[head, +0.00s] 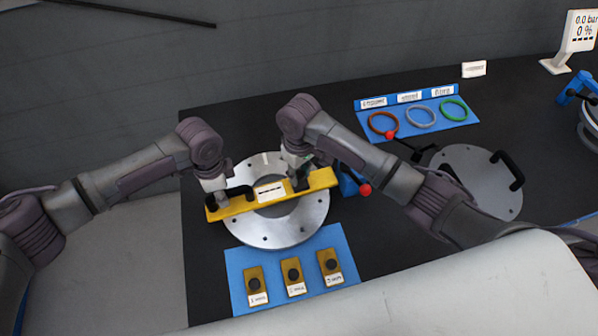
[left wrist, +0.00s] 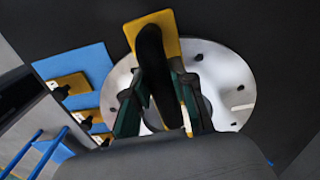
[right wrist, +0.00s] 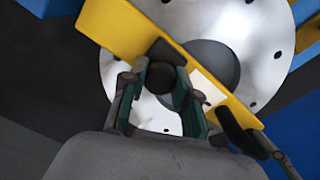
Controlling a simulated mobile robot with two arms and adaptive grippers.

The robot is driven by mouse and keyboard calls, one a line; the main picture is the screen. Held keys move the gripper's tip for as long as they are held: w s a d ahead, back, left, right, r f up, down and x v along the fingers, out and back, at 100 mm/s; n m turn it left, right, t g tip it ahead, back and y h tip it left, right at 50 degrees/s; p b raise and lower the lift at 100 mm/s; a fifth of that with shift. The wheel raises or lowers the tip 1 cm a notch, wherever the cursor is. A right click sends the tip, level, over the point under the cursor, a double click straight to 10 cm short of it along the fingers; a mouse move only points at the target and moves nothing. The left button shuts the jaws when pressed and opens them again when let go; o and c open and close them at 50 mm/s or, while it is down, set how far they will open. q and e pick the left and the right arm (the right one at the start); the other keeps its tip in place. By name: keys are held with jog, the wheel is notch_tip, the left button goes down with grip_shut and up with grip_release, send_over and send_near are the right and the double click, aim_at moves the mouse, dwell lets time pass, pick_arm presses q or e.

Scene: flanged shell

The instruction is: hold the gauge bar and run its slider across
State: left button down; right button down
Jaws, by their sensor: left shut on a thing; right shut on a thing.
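The yellow gauge bar (head: 322,180) lies across the metal flange ring (head: 290,228), with a white label at its middle. My left gripper (head: 222,198) is shut on the bar's black handle (left wrist: 150,48) at the left end. My right gripper (head: 298,182) is shut on the dark slider's round knob (right wrist: 160,77). The slider (right wrist: 166,52) sits on the bar, right of the label in the head view. The fingers hide part of the slider and handle.
A blue mat (head: 240,283) with three brass labelled pieces lies in front of the ring. A blue board (head: 460,122) with brown, grey and green rings lies behind. A round metal cover (head: 485,175) with black handles is at right, partly behind my right arm.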

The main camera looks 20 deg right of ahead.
jog(key=d, duration=0.7)
jog(key=shift+w, duration=0.3)
jog(key=c, duration=0.8)
grip_release()
jog(key=shift+c, duration=0.2)
jog(key=shift+a, duration=0.1)
notch_tip(320, 180, up, 12)
